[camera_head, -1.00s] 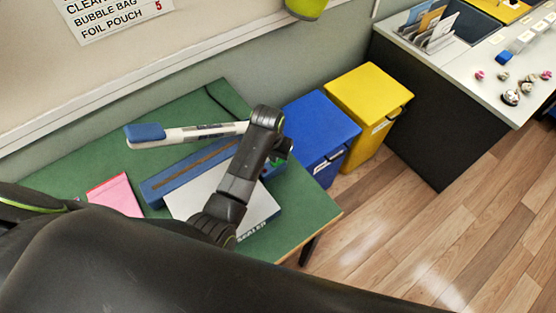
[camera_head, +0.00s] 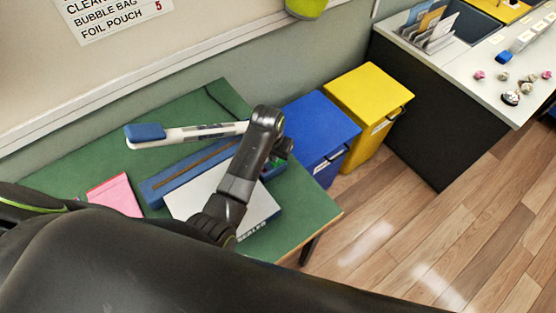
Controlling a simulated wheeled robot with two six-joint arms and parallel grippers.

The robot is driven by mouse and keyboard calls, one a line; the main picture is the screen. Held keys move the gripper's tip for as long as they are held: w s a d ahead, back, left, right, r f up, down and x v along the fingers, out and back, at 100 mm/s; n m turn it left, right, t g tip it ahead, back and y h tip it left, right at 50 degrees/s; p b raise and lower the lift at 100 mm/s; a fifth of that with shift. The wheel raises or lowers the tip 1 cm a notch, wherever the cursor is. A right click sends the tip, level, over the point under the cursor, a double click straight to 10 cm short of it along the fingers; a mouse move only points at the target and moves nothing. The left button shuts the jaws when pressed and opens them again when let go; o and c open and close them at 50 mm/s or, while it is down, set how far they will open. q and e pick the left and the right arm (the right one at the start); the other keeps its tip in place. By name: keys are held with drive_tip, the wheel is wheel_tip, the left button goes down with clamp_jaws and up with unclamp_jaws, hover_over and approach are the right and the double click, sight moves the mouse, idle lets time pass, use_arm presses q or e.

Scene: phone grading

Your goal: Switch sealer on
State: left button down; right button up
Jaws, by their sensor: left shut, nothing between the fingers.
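The sealer (camera_head: 200,171) stands on the green table (camera_head: 80,163). It has a blue body with a brown strip and a white arm (camera_head: 185,135) with a blue end, raised at the back. A white plate (camera_head: 195,198) lies along its front. My left gripper (camera_head: 279,158) is at the sealer's right end, seen from behind and small, and it is shut. My left arm hides part of the sealer's right end. I cannot make out the switch or tell whether the gripper touches it. My right gripper is not in view.
A pink pouch (camera_head: 115,195) lies on the table left of the sealer. A blue bin (camera_head: 318,130) and a yellow bin (camera_head: 368,95) stand right of the table. A counter (camera_head: 478,60) with small items is at the upper right. The wooden floor is clear.

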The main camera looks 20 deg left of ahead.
sight(274, 164)
use_arm(q)
drive_tip(key=shift+f, duration=0.2)
idle(0.6)
drive_tip(key=shift+f+b, duration=0.4)
drive_tip(key=shift+f, duration=0.3)
drive_tip(key=shift+r, duration=0.15)
wheel_tip(274, 164, up, 3)
drive_tip(key=shift+f+p, duration=0.15)
drive_tip(key=shift+p, duration=1.1)
drive_tip(key=shift+r, duration=2.1)
drive_tip(key=shift+f, duration=0.1)
